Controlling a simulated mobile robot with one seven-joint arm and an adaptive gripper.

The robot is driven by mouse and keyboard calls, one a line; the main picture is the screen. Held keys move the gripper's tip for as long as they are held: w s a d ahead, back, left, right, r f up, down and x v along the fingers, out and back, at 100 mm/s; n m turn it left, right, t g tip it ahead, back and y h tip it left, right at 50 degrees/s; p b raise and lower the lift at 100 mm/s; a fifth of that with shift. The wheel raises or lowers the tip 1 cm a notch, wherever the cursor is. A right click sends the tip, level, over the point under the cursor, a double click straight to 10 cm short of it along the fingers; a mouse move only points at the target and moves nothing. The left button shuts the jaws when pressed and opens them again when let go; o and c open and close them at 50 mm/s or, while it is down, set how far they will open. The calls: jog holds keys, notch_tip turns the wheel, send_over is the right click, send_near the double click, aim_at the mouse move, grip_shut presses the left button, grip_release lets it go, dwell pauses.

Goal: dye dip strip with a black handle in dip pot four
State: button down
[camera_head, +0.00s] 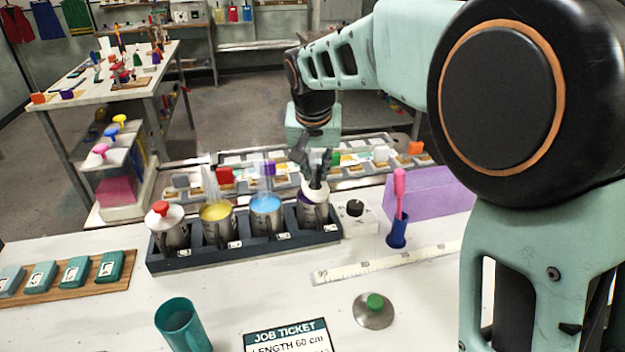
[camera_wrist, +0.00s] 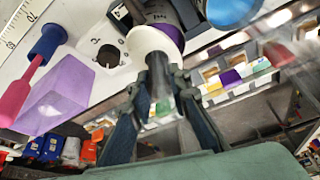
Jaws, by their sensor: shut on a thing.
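A dark rack (camera_head: 190,262) holds a row of metal pots on the white table. A white disc (camera_wrist: 152,41) sits at the handle's lower end, at the mouth of the purple-rimmed pot (camera_wrist: 180,14). The strip itself is hidden, so I cannot tell how deep it hangs. The wrist view shows the fingers (camera_wrist: 160,92) on both sides of the handle.
Beside it stand open blue (camera_head: 266,205) and yellow (camera_head: 216,211) pots and a red-knobbed lidded pot (camera_head: 161,213). Right are a black-knobbed white box (camera_head: 358,225), a pink-handled tool (camera_head: 399,184) in a blue holder and a purple block (camera_head: 440,195). A green-knobbed lid (camera_head: 374,312) lies in front.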

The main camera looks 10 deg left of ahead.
jog(key=shift+a, duration=0.15)
jog(key=shift+s+a+f, duration=0.2)
jog(key=shift+s+a, duration=0.05)
jog(key=shift+a, duration=0.15)
jog(key=shift+r, duration=0.1)
jog(key=shift+w+d+r+p, duration=0.1)
jog(key=shift+d+r+p, duration=0.05)
jog(key=shift+r+p, duration=1.7)
jog(key=shift+w+d+r+p, duration=0.1)
jog(key=shift+r+p, duration=1.1)
jog(key=shift+r, duration=1.1)
jog(key=shift+f, duration=0.15)
